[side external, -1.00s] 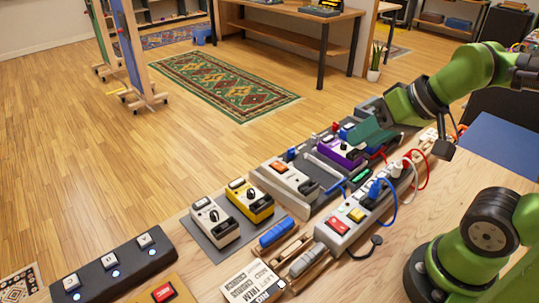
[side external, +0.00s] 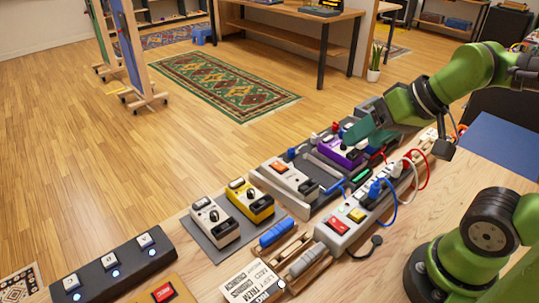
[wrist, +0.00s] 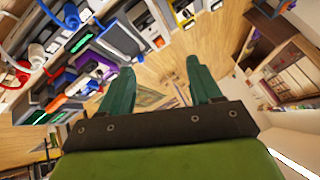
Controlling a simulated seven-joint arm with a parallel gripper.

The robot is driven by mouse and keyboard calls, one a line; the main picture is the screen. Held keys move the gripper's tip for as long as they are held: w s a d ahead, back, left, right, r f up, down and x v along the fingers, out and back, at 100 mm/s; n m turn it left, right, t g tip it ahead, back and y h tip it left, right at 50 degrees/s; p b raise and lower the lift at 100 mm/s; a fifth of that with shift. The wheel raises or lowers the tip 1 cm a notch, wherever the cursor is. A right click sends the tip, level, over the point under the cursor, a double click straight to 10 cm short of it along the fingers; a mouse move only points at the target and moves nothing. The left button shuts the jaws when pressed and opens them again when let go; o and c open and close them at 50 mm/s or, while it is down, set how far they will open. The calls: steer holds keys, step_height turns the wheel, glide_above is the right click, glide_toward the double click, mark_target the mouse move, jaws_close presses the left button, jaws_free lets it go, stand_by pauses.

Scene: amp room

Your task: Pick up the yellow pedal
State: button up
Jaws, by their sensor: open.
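The yellow pedal (side external: 250,201) sits upright on a dark grey mat, close beside a cream pedal (side external: 215,223), in the side external view. It has a dark knob and a black lower part. My gripper (side external: 352,139) is to the right of it and farther back, above the purple pedal (side external: 341,152). In the wrist view my gripper (wrist: 160,68) is open, with two green fingers apart and nothing between them. A yellow patch near the top edge of the wrist view may be the yellow pedal.
A power strip (side external: 344,232) with red, white and blue cables runs alongside the pedals. A white pedal with an orange switch (side external: 289,177) stands between the yellow and purple ones. A black footswitch bar (side external: 105,268) lies at the front left.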

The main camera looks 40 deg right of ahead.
steer(key=o, duration=0.5)
steer(key=n+g+h, duration=0.2)
steer(key=n+g, duration=0.2)
steer(key=g, duration=0.3)
glide_above(249, 196)
steer(key=d, duration=0.2)
step_height(249, 196, down, 8)
steer(key=w+r, duration=0.1)
steer(key=w, duration=0.1)
steer(key=f, duration=0.7)
steer(key=a+f, duration=0.1)
steer(key=f, duration=0.3)
steer(key=shift+s, duration=0.2)
steer(key=shift+s+f, duration=0.15)
steer(key=shift+f, duration=2.55)
